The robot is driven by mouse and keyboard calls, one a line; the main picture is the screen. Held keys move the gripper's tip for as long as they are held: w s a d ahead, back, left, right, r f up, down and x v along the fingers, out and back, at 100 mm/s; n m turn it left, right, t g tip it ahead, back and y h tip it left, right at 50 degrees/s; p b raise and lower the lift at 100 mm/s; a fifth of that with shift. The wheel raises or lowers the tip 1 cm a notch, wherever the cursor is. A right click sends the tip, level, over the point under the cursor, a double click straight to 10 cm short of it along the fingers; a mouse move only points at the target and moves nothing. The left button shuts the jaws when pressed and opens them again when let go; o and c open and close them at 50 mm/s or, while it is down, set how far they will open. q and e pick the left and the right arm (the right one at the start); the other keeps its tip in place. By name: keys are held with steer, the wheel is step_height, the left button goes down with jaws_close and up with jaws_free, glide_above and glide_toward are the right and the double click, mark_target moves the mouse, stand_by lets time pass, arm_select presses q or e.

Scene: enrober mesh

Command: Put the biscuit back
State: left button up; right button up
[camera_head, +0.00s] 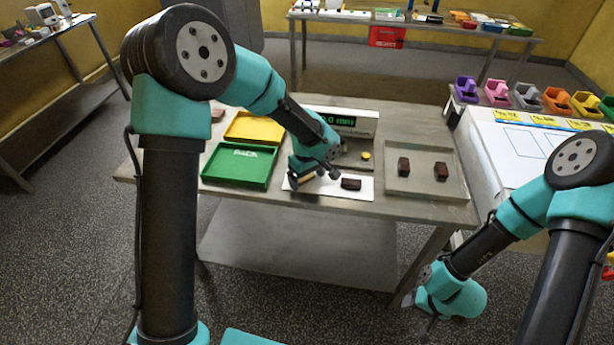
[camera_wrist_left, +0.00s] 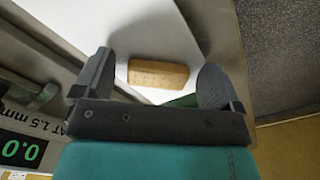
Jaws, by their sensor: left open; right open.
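A tan rectangular biscuit (camera_head: 306,179) lies on a white sheet (camera_head: 328,191) near the table's front edge. It also shows in the left wrist view (camera_wrist_left: 157,73), lying flat and framed between my finger tips. My left gripper (camera_head: 314,177) is open over the biscuit and partly hides it in the head view; its two fingers (camera_wrist_left: 160,88) show apart in the left wrist view. Whether they reach down beside the biscuit I cannot tell. A dark brown piece (camera_head: 351,184) lies on the sheet to the right. My right gripper (camera_head: 421,313) hangs low, in front of the table.
A green tray (camera_head: 240,165) marked PACK and a yellow tray (camera_head: 252,128) are at left. A grey tray (camera_head: 423,192) at right holds two dark brown pieces. A gauge with a green display (camera_head: 340,121) stands behind the sheet, with a small yellow item (camera_head: 365,156).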

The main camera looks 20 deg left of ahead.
mark_target(307, 179)
arm_select(q)
step_height(307, 179, up, 12)
steer(key=shift+r, duration=0.2)
stand_by(0.6)
